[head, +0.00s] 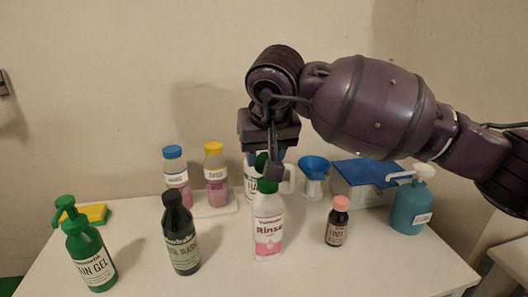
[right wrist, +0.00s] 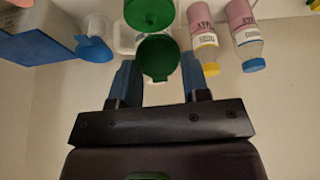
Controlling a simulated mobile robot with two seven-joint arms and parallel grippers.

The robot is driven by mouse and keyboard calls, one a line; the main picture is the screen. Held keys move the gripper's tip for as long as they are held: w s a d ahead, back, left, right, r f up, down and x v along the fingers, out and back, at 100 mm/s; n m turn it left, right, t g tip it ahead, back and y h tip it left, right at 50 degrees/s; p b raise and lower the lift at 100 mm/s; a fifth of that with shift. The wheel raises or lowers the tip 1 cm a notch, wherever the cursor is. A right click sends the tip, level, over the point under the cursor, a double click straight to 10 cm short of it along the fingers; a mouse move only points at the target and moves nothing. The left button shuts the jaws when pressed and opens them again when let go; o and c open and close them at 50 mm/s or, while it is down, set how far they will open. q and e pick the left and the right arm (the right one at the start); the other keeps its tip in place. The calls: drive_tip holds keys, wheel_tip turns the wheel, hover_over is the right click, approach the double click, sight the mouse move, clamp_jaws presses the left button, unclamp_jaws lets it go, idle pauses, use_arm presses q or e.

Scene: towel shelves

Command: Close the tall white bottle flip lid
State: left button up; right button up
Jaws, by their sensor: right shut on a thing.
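The tall white bottle (head: 268,230) with a pink "Rinse" label stands upright at the front middle of the table. Its green flip lid (right wrist: 158,57) shows in the right wrist view, swung open beside the round green cap (right wrist: 150,12). My right gripper (head: 268,168) is above the bottle's top, pointing down, and hides part of the lid in the head view. My left gripper is not in view.
A dark bottle (head: 181,235) and green pump bottle (head: 88,250) stand left, a small brown bottle (head: 337,222) right.

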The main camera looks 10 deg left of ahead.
drive_tip(key=shift+s+d+r+t, duration=0.15)
drive_tip(key=shift+s+t, duration=0.05)
drive_tip(key=shift+t, duration=0.2)
drive_tip(key=shift+s+d+t+y+p, duration=0.1)
drive_tip(key=shift+s+t+y+p, duration=0.5)
drive_tip(key=shift+t, duration=0.3)
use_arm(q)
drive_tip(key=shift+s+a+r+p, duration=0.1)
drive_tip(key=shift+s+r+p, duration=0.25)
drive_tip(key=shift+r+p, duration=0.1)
use_arm(e)
drive_tip(key=shift+s+d+f+t+y, duration=0.1)
drive_tip(key=shift+s+f+t+y, duration=0.15)
drive_tip(key=shift+t, duration=0.65)
drive_tip(key=shift+s+d+f+t+y, duration=0.1)
drive_tip(key=shift+s+t+y, duration=0.15)
drive_tip(key=shift+t, duration=0.65)
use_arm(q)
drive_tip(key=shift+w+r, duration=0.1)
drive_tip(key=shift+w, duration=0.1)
use_arm(e)
drive_tip(key=o, duration=0.7)
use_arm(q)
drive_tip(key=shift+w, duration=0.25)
